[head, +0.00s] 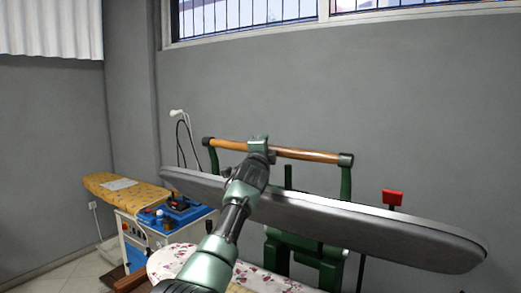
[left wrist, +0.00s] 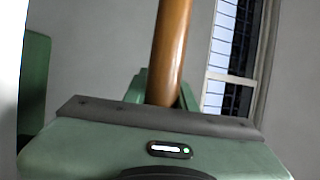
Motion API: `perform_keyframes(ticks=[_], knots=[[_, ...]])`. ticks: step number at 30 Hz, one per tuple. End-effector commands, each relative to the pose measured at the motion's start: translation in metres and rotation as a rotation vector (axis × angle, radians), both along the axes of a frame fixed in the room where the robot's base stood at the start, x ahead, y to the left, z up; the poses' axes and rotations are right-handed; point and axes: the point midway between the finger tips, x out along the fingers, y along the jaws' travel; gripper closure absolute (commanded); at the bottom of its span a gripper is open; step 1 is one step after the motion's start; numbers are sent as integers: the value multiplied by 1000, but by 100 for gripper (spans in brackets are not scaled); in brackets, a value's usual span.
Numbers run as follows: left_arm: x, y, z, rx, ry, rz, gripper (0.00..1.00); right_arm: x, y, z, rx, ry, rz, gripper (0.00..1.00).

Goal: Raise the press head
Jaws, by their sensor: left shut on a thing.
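The press head (head: 365,222) is a long grey plate that spans the middle and right of the head view, its underside dark. Above and behind it, a wooden bar handle (head: 308,155) runs between two green arms with dark end caps. My left gripper (head: 258,142) is shut on the handle, left of its middle. In the left wrist view the wooden handle (left wrist: 172,50) runs down between the green fingers of the gripper. My forearm covers part of the press head. My right gripper is not in view.
A padded lower board with a floral cover (head: 172,260) lies beneath the press head. At the left stand a yellow ironing board (head: 125,190) and a blue-topped unit with an iron (head: 180,204). A red knob (head: 392,197) stands behind the press head at the right. A grey wall is behind.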

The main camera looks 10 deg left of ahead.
Motion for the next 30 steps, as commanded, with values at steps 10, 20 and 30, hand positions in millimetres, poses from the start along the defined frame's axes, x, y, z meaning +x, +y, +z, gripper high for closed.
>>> perform_keyframes(ticks=[10,20,30], knots=[[3,-3,-15,0,25,0,100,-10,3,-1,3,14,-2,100],[2,-2,-11,-1,19,-1,53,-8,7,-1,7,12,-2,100],[2,-1,-8,-1,14,0,53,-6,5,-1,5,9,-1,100]])
